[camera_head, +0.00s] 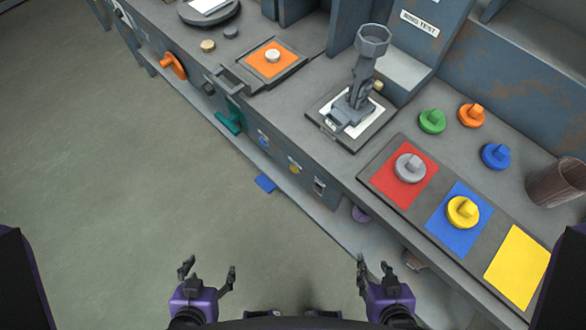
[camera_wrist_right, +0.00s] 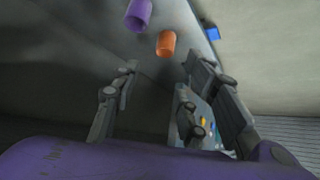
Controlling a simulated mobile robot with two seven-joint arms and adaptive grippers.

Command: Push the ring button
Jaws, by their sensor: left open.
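A sign (camera_head: 419,23) reading "RING TEST" is on the grey-blue upright at the top right of the head view. Below it, a small tan knob (camera_head: 378,86) shows partly behind a grey stand with a cup-shaped top (camera_head: 372,42). I cannot tell for sure which part is the ring button. The bench front also carries a small blue round part (camera_head: 263,140) and a yellow one (camera_head: 295,168). My left gripper (camera_head: 208,270) is open and empty, over the floor. My right gripper (camera_head: 374,268) is open and empty, in front of the bench; its spread fingers show in the right wrist view (camera_wrist_right: 160,80).
Red, blue and yellow squares (camera_head: 515,268) lie on the bench with grey (camera_head: 410,167) and yellow (camera_head: 463,212) knobbed discs. Green, orange and blue discs (camera_head: 496,156) and a brown cup (camera_head: 556,183) are behind. Purple (camera_wrist_right: 138,14) and orange (camera_wrist_right: 166,43) cylinders show in the wrist view.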

